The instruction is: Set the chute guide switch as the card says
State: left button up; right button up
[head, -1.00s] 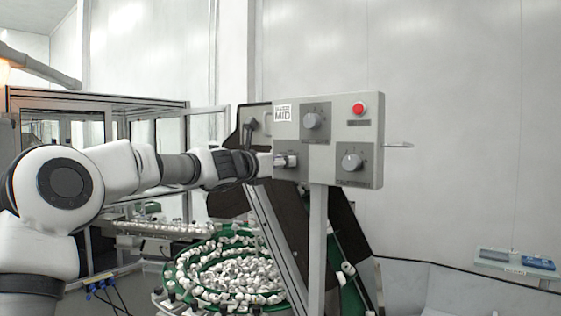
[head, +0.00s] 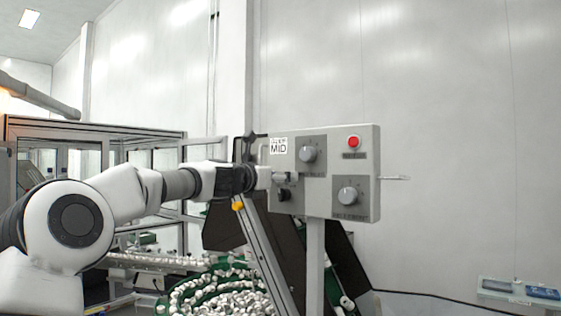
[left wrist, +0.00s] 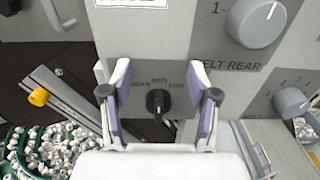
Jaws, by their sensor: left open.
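The card (head: 279,146) is at the upper left of the grey control panel (head: 335,140) and reads MID; its smaller top line is unclear. The chute guide switch (left wrist: 158,101) is a small black lever on a grey plate with several position labels, the middle one MID. It lines up roughly with the MID label. It also shows in the head view (head: 284,195), just below my left gripper. My left gripper (left wrist: 160,92) is open, its purple-lined fingers on either side of the switch, apart from it. My right gripper is not in view.
Two round knobs (head: 311,154) (head: 348,196) and a red button (head: 353,142) are on the same panel, right of the switch. A handle (left wrist: 58,15) is left of the panel. A green bowl of white caps (head: 225,290) lies below.

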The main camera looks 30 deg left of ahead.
aim_at(287, 157)
pick_arm(q)
notch_tip(287, 157, up, 5)
jog(key=shift+w, duration=0.1)
dwell(0.6)
